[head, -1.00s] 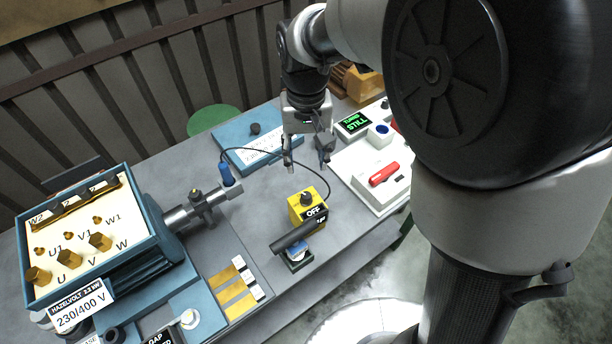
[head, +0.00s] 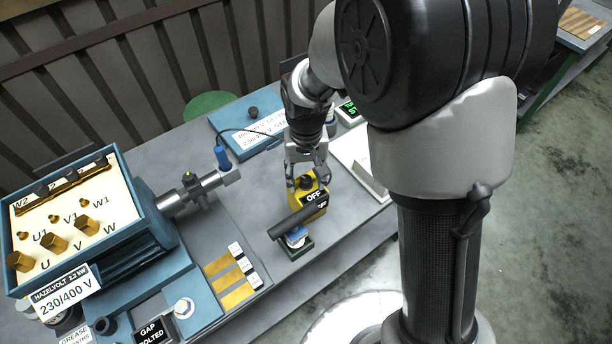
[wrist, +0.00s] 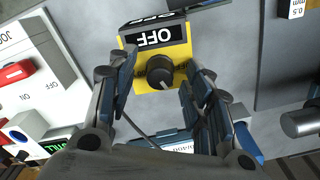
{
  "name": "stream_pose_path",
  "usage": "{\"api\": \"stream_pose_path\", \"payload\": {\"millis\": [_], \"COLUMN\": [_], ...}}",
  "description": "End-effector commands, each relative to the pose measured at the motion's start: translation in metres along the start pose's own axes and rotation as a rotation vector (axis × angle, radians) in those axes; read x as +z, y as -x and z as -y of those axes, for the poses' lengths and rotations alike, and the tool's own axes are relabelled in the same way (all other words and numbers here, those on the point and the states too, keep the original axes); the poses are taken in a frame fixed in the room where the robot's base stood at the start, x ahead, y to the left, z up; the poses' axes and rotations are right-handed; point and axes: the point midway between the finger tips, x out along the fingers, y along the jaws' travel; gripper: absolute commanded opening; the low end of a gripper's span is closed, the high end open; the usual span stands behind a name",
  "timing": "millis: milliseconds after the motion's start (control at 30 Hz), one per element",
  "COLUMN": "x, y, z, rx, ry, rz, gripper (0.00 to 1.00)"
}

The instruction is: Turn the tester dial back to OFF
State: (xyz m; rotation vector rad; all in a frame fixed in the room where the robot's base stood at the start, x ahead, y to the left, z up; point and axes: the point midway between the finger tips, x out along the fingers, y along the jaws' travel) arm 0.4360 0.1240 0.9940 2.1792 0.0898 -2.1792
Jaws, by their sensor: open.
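The yellow tester (head: 322,211) stands on the grey bench in the head view, with a black "OFF" label on its front. It also shows in the wrist view (wrist: 181,50). Its round black dial (wrist: 160,73) has a light pointer line toward the lower right of the picture; I cannot tell which setting this marks. My gripper (head: 305,183) is over the tester, its fingers around the dial in the head view. In the wrist view my open gripper (wrist: 155,78) has one finger on each side of the dial, with visible gaps between.
A dark cylinder (head: 291,222) lies on a small block just in front of the tester. The blue motor with the terminal board (head: 75,215) stands at left. A white panel with a red switch (wrist: 15,73) is beside the tester. A thin cable runs behind it.

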Motion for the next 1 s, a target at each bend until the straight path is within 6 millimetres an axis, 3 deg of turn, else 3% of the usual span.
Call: {"api": "stream_pose_path", "payload": {"millis": [133, 800, 1000], "x": [0.0000, -0.0001, -0.0001], "y": [0.0004, 0.0006, 0.0008], "z": [0.0000, 0.0000, 0.0000], "rx": [0.000, 0.000, 0.000], "ry": [0.000, 0.000, 0.010], "rz": [0.000, 0.000, 0.000], "gripper": [0.46, 0.02, 0.01]}}
